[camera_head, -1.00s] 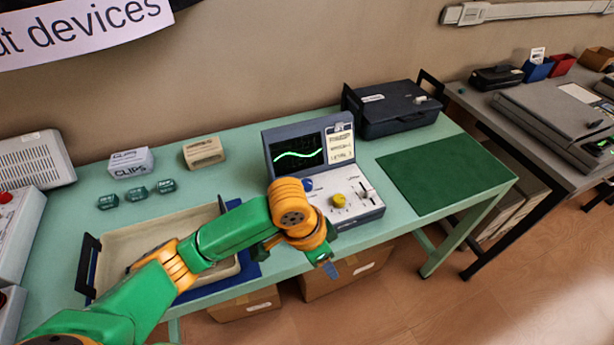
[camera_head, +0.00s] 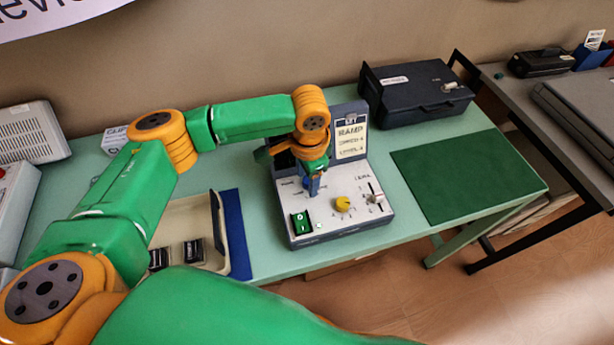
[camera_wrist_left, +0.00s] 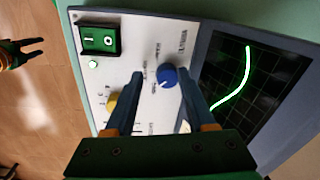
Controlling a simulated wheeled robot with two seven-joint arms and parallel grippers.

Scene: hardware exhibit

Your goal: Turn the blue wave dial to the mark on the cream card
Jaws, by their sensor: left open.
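The blue wave dial (camera_wrist_left: 167,76) shows in the left wrist view on the white panel of the device, with a pale pointer line on it. My left gripper (camera_wrist_left: 161,74) is open, with its fingertips on either side of the dial; I cannot tell how far above the panel they are. In the head view my left gripper (camera_head: 313,184) points down at the panel and mostly hides the dial.
The device panel also has a green rocker switch (camera_head: 301,222), a yellow knob (camera_head: 343,203) and a slider (camera_head: 374,193). A cream tray (camera_head: 185,213) stands to the left, a dark case (camera_head: 418,92) behind right. The green mat (camera_head: 465,175) is bare.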

